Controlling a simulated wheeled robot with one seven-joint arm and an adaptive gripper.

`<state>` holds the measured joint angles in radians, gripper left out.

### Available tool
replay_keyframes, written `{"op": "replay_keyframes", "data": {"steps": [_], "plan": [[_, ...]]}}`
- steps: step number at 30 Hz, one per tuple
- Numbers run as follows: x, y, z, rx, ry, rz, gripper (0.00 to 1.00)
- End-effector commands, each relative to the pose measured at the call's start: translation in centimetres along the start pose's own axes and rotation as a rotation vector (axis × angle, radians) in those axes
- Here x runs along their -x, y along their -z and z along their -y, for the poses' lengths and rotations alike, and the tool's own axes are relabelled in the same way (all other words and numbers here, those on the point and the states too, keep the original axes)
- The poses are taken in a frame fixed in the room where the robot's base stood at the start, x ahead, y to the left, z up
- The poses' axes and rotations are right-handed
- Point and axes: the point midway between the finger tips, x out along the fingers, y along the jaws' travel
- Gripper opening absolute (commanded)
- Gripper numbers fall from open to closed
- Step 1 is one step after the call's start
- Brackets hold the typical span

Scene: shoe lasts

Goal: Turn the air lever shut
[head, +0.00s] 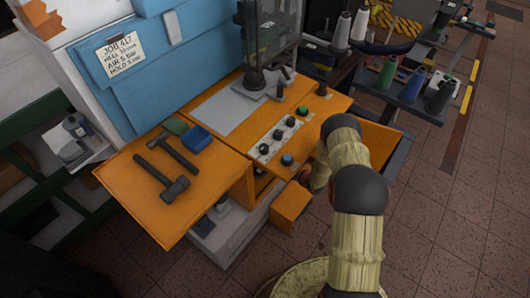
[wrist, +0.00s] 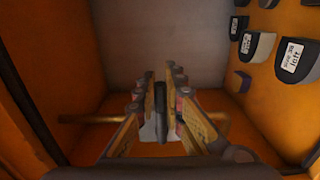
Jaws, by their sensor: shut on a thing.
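In the wrist view my gripper (wrist: 162,88) is inside an orange compartment, its two fingers closed on a dark upright piece, which looks like the air lever (wrist: 161,97). A brass-coloured pipe (wrist: 88,118) runs level across the compartment, behind the fingers. The fingers hide the lever's lower part and its joint with the pipe. In the head view my arm reaches down to the front of the orange bench (head: 330,106), and the gripper and lever are hidden there.
Orange walls stand close on both sides, with a grey back panel (wrist: 165,45). Several dark labelled pieces, one with a white label (wrist: 293,56), sit at the upper right.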

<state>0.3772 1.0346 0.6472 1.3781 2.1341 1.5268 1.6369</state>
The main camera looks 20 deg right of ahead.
Motion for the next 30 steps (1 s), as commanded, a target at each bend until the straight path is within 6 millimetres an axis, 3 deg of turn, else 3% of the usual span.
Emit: {"op": "replay_keyframes", "data": {"steps": [15, 16, 18, 25, 30], "plan": [[0.03, -0.06, 0.18, -0.020, 0.001, 0.002, 0.00], [0.03, -0.06, 0.19, -0.020, 0.001, 0.002, 0.11], [0.03, -0.05, 0.19, -0.020, 0.001, 0.002, 0.15], [0.01, -0.02, 0.15, -0.019, 0.000, 0.001, 0.28], [0.00, -0.01, 0.14, -0.018, 0.000, 0.001, 0.29]]}}
